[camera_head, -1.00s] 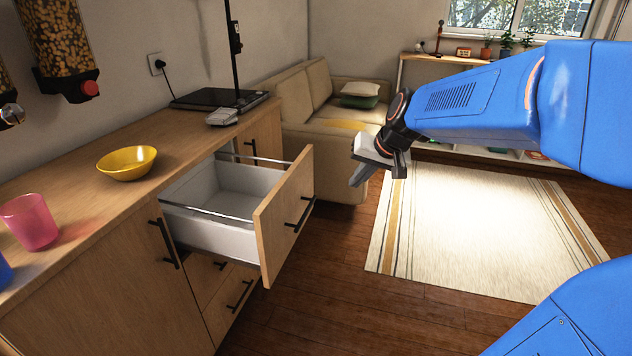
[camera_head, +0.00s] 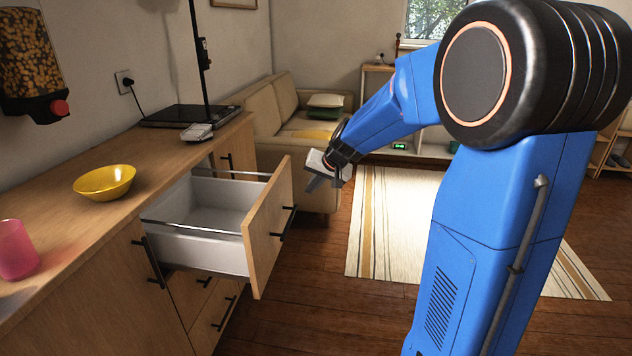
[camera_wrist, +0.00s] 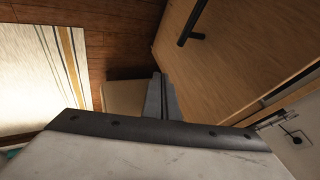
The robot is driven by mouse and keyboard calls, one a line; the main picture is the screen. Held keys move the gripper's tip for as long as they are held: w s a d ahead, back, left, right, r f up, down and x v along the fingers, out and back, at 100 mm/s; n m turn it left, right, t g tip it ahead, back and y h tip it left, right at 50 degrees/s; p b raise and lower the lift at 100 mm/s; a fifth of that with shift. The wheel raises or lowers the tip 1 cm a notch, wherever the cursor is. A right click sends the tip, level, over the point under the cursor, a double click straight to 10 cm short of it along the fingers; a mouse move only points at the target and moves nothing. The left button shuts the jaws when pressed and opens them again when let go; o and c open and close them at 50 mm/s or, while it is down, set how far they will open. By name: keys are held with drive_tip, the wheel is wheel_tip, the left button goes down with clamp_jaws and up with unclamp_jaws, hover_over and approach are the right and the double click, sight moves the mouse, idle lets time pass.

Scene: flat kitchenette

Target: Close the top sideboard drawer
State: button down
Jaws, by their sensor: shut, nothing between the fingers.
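The top sideboard drawer (camera_head: 268,228) is pulled far out, its white inside empty and its wooden front facing right. Its dark bar handle (camera_head: 284,222) is on the outer face. In the wrist view the drawer front (camera_wrist: 245,50) fills the upper right, with part of the handle (camera_wrist: 190,28) at the top. My gripper (camera_head: 312,184) is shut and empty, to the right of the drawer front near its far end. In the wrist view the fingers (camera_wrist: 161,95) lie together beside the front, with no clear contact.
The sideboard top (camera_head: 150,160) holds a yellow bowl (camera_head: 105,182), a pink cup (camera_head: 16,250) and a dark flat device (camera_head: 190,115). Closed lower drawers (camera_head: 205,300) sit beneath. A beige sofa (camera_head: 285,120) stands behind. The wooden floor and striped rug (camera_head: 385,230) are clear.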

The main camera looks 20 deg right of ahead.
sight(225, 187)
drive_tip(key=shift+w+a+f, duration=0.4)
drive_tip(key=shift+w+a, duration=0.25)
drive_tip(key=shift+w+a+f, duration=0.4)
drive_tip(key=shift+w+a, duration=0.2)
drive_tip(key=shift+w, duration=0.1)
drive_tip(key=shift+w+a+f, duration=0.4)
drive_tip(key=shift+w+a, duration=0.25)
drive_tip(key=w+a, duration=0.4)
drive_tip(key=a, duration=0.2)
drive_tip(key=w+a, duration=0.5)
drive_tip(key=a, duration=0.2)
drive_tip(key=w+a, duration=0.4)
drive_tip(key=a, duration=0.3)
drive_tip(key=shift+w, duration=0.2)
